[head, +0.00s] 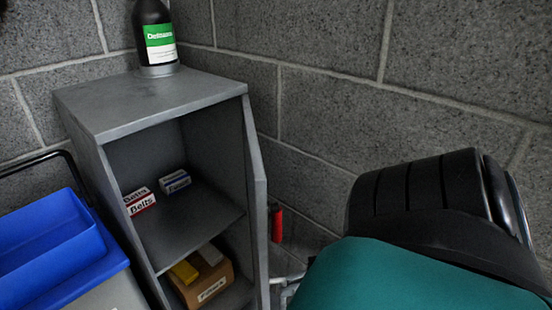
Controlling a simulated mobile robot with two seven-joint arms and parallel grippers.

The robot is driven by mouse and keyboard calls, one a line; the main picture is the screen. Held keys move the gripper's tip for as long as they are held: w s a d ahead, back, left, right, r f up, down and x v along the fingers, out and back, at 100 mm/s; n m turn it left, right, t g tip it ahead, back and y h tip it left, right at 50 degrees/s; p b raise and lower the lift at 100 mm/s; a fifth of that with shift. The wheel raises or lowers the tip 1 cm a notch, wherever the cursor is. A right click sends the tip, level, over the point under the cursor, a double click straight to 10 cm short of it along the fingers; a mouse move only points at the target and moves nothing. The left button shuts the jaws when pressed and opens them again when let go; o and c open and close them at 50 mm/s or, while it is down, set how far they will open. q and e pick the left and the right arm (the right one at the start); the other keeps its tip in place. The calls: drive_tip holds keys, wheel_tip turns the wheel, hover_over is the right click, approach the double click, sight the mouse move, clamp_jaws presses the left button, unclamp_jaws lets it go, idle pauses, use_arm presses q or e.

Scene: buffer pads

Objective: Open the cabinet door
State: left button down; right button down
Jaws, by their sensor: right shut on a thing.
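The grey cabinet (152,100) stands in the corner against the block walls, its front towards me. Its door (256,170) is swung out at the right side and shows nearly edge-on, so both shelves lie open to view. My right gripper (285,287) shows only in part, low on the outer side of the door. It is shut at the door; its fingertips and the exact point of contact are hard to make out. My left gripper is out of view.
Small boxes (174,181) and an open carton (207,291) sit inside the cabinet. A dark bottle (153,31) stands on top. A blue bin (45,240) is close at the left. A red object (277,224) shows beyond the door. The lower right is blocked from view.

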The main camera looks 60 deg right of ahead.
drive_tip(key=shift+s+d, duration=0.1)
drive_tip(key=shift+d, duration=0.25)
drive_tip(key=c, duration=1.1)
unclamp_jaws()
drive_tip(key=shift+c, duration=0.2)
